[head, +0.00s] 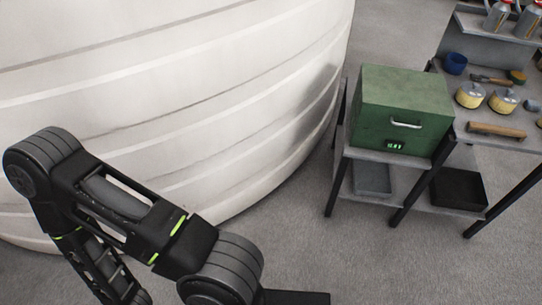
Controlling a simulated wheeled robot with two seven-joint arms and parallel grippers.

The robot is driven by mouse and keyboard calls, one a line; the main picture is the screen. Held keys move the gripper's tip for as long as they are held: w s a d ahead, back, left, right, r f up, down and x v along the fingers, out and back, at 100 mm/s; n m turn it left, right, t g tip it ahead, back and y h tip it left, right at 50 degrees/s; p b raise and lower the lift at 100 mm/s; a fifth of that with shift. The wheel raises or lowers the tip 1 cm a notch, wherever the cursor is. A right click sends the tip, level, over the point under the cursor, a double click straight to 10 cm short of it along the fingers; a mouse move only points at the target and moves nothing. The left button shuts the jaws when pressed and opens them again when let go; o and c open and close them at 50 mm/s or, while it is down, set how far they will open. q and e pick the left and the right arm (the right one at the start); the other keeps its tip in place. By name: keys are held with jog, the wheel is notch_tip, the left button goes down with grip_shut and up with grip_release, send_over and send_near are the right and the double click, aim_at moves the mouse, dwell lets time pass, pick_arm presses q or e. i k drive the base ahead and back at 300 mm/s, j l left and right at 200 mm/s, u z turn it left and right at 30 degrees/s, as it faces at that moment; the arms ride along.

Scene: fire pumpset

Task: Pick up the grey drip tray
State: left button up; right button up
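A grey drip tray (372,179) lies on the lower shelf of the bench, under the green box. The shelf top and the bench frame partly cover it from above. My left arm reaches in from the left and bends down at the bottom centre, far from the tray. Its gripper is out of the picture. My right arm and gripper do not show.
A green metal box (402,108) with a handle and a lit display stands on the bench's upper surface. A black tray (458,188) sits on the lower shelf to the right. A large white ribbed tank (190,90) fills the left. Grey floor (310,245) is clear before the bench.

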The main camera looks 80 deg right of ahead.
aim_at(373, 178)
jog(key=z, duration=3.85)
jog(key=i+l, duration=0.25)
jog(key=l, duration=0.2)
jog(key=i+l, duration=0.3)
jog(key=l, duration=0.15)
jog(key=i+l, duration=0.25)
jog(key=l, duration=0.25)
jog(key=i+l, duration=0.25)
jog(key=l, duration=0.2)
jog(key=i+l, duration=0.3)
jog(key=l, duration=0.15)
